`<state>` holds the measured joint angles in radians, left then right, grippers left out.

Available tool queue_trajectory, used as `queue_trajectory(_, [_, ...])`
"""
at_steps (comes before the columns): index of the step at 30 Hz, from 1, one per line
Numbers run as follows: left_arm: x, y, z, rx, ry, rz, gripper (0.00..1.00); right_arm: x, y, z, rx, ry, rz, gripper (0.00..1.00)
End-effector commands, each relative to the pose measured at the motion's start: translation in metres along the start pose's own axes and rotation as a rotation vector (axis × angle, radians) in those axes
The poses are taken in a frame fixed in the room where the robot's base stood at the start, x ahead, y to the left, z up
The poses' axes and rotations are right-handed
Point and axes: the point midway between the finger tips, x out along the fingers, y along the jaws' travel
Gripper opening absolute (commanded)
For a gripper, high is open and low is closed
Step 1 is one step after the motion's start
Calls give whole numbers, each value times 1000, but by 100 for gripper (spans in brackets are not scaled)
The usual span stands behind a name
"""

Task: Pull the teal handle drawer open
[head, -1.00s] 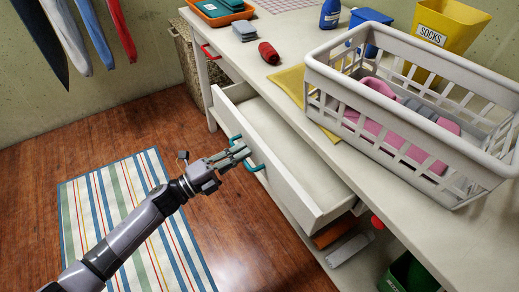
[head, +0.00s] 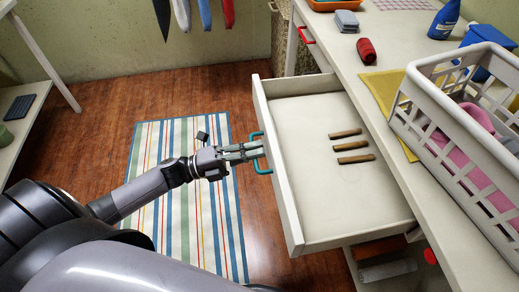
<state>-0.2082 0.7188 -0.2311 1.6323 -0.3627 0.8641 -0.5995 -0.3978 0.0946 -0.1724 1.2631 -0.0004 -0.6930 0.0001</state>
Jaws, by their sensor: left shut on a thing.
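The white drawer (head: 330,224) under the table stands well open, pulled out to the left. Its teal handle (head: 257,160) is on the front panel. My left gripper (head: 258,152) is at the handle, its fingers shut on the bar. Three brown wooden pieces (head: 352,146) lie in a row inside the drawer; the rest of the drawer floor is bare. My right gripper is not in the view.
The white table (head: 375,90) holds a white laundry basket (head: 425,118), a yellow cloth (head: 378,88), a red rolled item (head: 366,50) and a blue bottle (head: 445,20). A second drawer has a red handle (head: 305,35). A striped rug (head: 222,240) lies on the floor.

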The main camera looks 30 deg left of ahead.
Motion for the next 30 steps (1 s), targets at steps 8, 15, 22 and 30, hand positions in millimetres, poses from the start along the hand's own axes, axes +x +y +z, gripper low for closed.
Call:
queue_trajectory(8, [0, 1, 0, 0, 0, 2, 10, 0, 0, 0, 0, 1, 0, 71])
queue_trajectory(15, [0, 1, 0, 0, -1, 1, 26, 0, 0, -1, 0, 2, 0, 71])
queue_trajectory(22, [0, 0, 0, 0, -1, 1, 30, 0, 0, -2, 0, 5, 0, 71])
queue_trajectory(30, [-14, 2, 0, -2, -2, 4, 30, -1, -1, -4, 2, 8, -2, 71])
